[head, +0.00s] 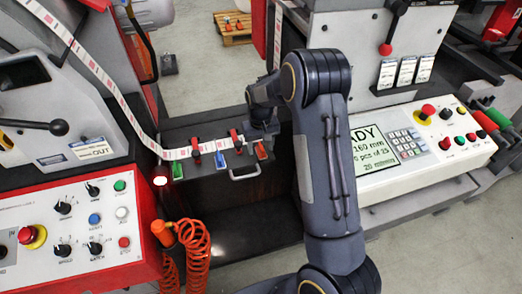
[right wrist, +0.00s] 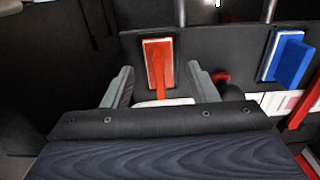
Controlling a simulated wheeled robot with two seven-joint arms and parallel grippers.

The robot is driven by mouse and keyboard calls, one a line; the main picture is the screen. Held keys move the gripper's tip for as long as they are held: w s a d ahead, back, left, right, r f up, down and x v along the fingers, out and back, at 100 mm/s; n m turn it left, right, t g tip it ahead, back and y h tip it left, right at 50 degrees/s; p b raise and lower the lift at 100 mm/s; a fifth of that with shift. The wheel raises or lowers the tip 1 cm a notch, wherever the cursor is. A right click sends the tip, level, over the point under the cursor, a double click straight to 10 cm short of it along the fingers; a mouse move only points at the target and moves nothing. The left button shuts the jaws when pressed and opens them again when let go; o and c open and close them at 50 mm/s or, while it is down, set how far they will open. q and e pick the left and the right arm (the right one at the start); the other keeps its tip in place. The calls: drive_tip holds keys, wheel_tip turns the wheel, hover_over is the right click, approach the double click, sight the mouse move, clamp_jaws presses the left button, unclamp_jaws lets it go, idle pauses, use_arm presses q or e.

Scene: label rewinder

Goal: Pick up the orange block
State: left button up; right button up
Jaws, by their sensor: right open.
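The orange block (head: 262,151) sits at the right end of the dark machine ledge, to the right of the blue block. In the right wrist view the orange block (right wrist: 159,62) appears between the two grey fingers of my right gripper (right wrist: 161,84), with space on both sides. The right gripper is open and empty. In the head view my right gripper (head: 264,128) is at the block's upper side, partly hidden by my own wrist. I cannot tell how far the fingers are from the block. My left gripper is not in view.
A blue block (head: 222,161) and a green block (head: 177,171) sit on the same ledge. A label strip (head: 178,153) with red clamps (head: 195,151) crosses it. A metal handle (head: 245,176) juts from its front. An orange coiled hose (head: 195,255) hangs at the lower left.

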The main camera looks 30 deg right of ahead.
sight(261, 145)
drive_tip(key=shift+c, duration=0.2)
drive_tip(key=c, duration=0.9)
drive_tip(key=shift+r, duration=0.1)
drive_tip(key=shift+r, duration=0.45)
wheel_tip(261, 145, up, 2)
drive_tip(key=shift+r, duration=0.25)
drive_tip(key=s+a+r+b, duration=0.1)
drive_tip(key=s+r, duration=0.8)
drive_tip(key=s, duration=0.5)
drive_tip(key=shift+r, duration=0.25)
